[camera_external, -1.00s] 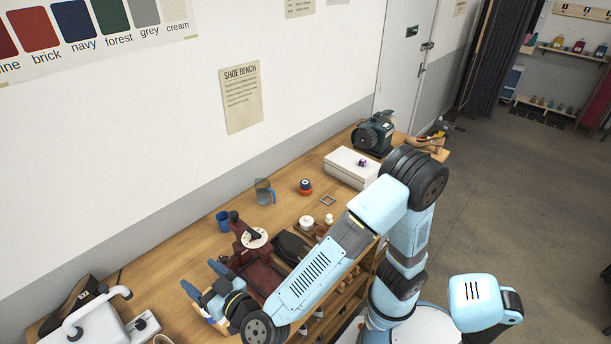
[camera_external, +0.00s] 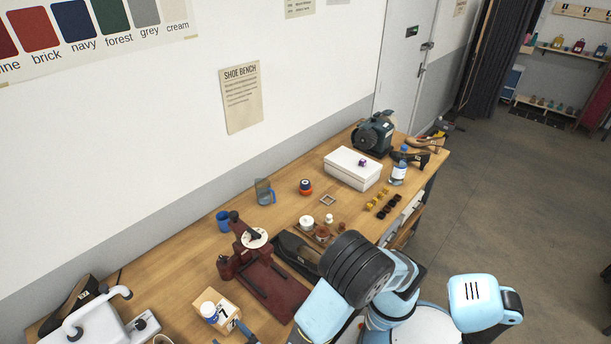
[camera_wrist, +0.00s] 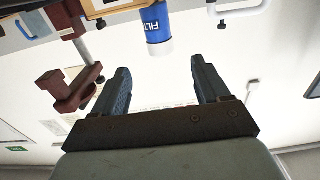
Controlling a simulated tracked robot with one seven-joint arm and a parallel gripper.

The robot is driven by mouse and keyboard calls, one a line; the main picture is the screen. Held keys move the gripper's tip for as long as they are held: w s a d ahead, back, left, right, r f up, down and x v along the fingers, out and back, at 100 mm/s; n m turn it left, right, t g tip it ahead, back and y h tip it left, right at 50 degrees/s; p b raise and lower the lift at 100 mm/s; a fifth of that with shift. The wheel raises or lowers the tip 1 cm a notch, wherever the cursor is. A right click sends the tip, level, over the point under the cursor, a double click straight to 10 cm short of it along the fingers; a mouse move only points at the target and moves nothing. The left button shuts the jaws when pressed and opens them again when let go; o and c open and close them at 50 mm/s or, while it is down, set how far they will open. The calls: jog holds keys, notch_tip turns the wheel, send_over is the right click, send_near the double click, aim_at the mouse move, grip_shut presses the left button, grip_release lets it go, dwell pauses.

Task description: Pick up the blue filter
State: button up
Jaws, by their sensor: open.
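The blue filter (camera_wrist: 157,24) shows in the wrist view as a blue cylinder with a white end and white lettering reading "FILT". It stands just beyond my open gripper (camera_wrist: 160,65), roughly centred between the two dark fingers, with nothing between them. In the external view, a white-capped item with some blue (camera_external: 209,311), apparently the filter, stands at a wooden block or box (camera_external: 230,307) on the bench. At the lower edge there, a dark blue finger of my gripper (camera_external: 244,330) shows close to its right; the rest is cut off or hidden.
A dark red press (camera_external: 262,275) stands right behind the filter; its post also shows left in the wrist view (camera_wrist: 70,85). Open bench lies left of the press.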

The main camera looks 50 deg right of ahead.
aim_at(209, 305)
jog(key=w, duration=0.4)
jog(key=w+f, duration=0.1)
jog(key=w, duration=0.4)
jog(key=w+f, duration=0.1)
jog(key=w, duration=0.3)
jog(key=shift+w, duration=0.4)
jog(key=shift+c, duration=0.4)
jog(key=c, duration=1.1)
jog(key=shift+r, duration=0.1)
